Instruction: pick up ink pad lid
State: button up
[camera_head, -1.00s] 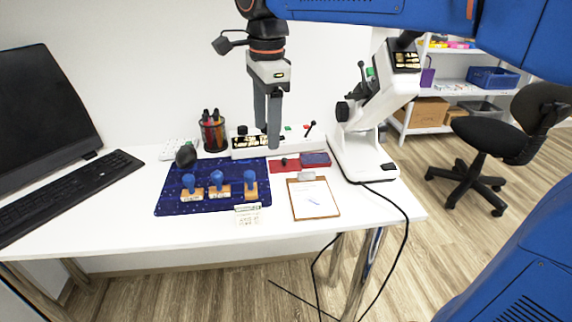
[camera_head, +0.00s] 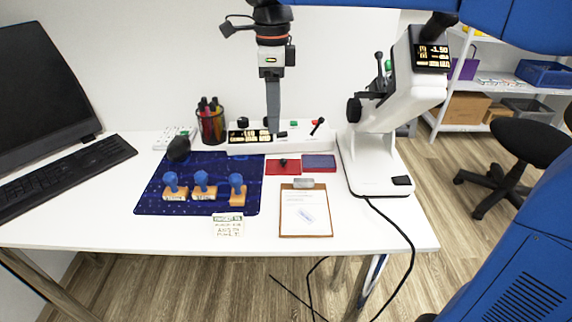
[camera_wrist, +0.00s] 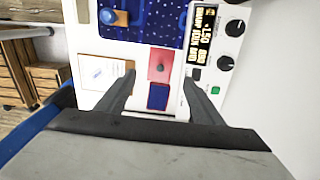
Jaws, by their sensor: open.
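The ink pad lid is a flat red plate (camera_head: 275,171) with a small black knob on the white table. It lies beside the ink pad (camera_head: 319,161), a dark blue pad with a red border. My gripper (camera_head: 273,131) hangs above the table, behind and slightly left of the lid in the head view, with its fingers seen nearly edge-on. In the wrist view my gripper (camera_wrist: 160,78) is open and empty. The lid (camera_wrist: 169,55) and its knob show between and beyond the fingertips, with the ink pad (camera_wrist: 157,97) nearer. I see no contact.
A white control box (camera_head: 303,141) with knobs stands behind the lid. A white microscope-like device (camera_head: 374,165) stands to the right. A clipboard (camera_head: 288,228) lies in front. A blue starry mat (camera_head: 150,203) with several stamps lies left. A pen cup (camera_head: 211,128) stands behind the mat.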

send_over(278, 166)
jog(key=f, duration=0.8)
jog(key=shift+s+a+f, duration=0.1)
jog(key=shift+s+a, duration=0.05)
jog(key=shift+a, duration=0.05)
jog(key=shift+d+f, duration=0.2)
jog(key=shift+f, duration=2.45)
jog(key=c, duration=0.8)
